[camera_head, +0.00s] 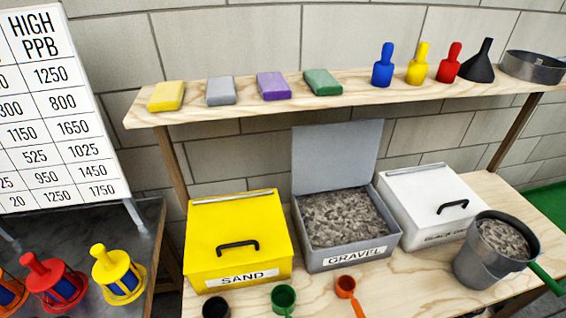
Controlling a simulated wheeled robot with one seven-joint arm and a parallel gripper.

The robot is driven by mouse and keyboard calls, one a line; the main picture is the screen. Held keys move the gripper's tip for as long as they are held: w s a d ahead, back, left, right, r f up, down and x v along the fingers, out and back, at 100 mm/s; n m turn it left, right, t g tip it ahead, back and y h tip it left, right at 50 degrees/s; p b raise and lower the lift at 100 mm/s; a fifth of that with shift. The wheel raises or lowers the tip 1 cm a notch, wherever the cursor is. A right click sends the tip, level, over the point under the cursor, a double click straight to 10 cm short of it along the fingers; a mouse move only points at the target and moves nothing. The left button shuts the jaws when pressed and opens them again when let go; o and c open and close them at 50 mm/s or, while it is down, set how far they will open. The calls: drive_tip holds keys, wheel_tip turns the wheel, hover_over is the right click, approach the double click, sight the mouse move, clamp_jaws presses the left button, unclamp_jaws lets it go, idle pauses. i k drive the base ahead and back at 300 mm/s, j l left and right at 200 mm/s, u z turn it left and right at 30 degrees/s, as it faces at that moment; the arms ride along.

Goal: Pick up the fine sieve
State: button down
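A shallow, round grey metal sieve-like pan (533,68) sits on the right end of the upper wooden shelf, next to a black funnel. Its right side is close to the picture's edge. It looks like the sieve, but its mesh is too small to judge, so I cannot tell whether it is fine. My gripper is not in view.
The shelf (345,93) also holds colored blocks and stoppers. Below stand a yellow SAND box (238,241), an open GRAVEL box (338,258), a white lidded box (430,200), and a grey bucket (480,262) of gravel. Small cups line the front.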

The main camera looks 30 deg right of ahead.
sight(504, 242)
drive_tip(key=z, duration=1.5)
drive_tip(key=k+j, duration=0.15)
drive_tip(key=k, duration=0.65)
